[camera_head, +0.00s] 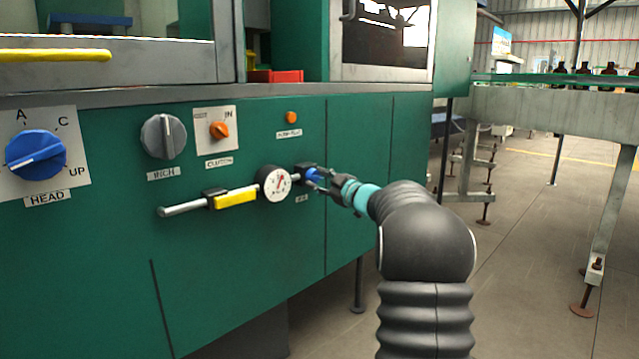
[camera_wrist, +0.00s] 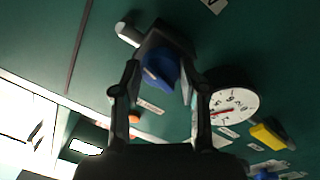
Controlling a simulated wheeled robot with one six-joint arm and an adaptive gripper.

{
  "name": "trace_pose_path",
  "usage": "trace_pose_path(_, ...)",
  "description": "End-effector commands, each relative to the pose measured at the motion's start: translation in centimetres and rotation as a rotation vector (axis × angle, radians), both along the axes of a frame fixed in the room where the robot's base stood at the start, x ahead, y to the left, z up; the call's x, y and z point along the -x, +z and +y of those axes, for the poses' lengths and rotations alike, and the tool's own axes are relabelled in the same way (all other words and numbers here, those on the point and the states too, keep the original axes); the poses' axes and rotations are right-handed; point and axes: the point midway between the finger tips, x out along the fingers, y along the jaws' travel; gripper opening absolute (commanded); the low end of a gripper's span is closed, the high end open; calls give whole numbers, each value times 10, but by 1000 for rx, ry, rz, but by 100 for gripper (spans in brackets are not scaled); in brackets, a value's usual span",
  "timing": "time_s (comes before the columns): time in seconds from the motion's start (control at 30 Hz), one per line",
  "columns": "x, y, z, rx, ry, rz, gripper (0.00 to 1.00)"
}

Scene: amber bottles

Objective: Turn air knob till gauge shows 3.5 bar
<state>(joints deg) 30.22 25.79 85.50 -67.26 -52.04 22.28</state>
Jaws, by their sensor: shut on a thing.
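The blue air knob (camera_head: 313,174) sits on a dark mount at the right end of the pipe on the green panel. It also shows in the wrist view (camera_wrist: 160,68), between my fingers. My gripper (camera_head: 317,177) is shut on this knob, reaching in from the right. In the wrist view my gripper (camera_wrist: 160,82) has a finger on either side of the knob. The round white gauge (camera_head: 275,184) is just left of the knob, with a red needle pointing up and right in the head view. In the wrist view the gauge (camera_wrist: 236,104) is tilted; its numbers are too small to read surely.
A yellow-handled valve (camera_head: 235,198) is on the pipe left of the gauge. A grey INCH knob (camera_head: 163,136), an orange clutch knob (camera_head: 219,130) and a blue HEAD selector (camera_head: 36,154) are on the panel. A conveyor (camera_head: 540,104) with amber bottles stands at right.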

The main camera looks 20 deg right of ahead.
Motion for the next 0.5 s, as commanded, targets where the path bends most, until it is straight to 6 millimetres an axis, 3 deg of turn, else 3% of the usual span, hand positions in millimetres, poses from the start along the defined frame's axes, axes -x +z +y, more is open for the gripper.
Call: trace_pose_path(0.5,0,0,1,71,3,-26,8)
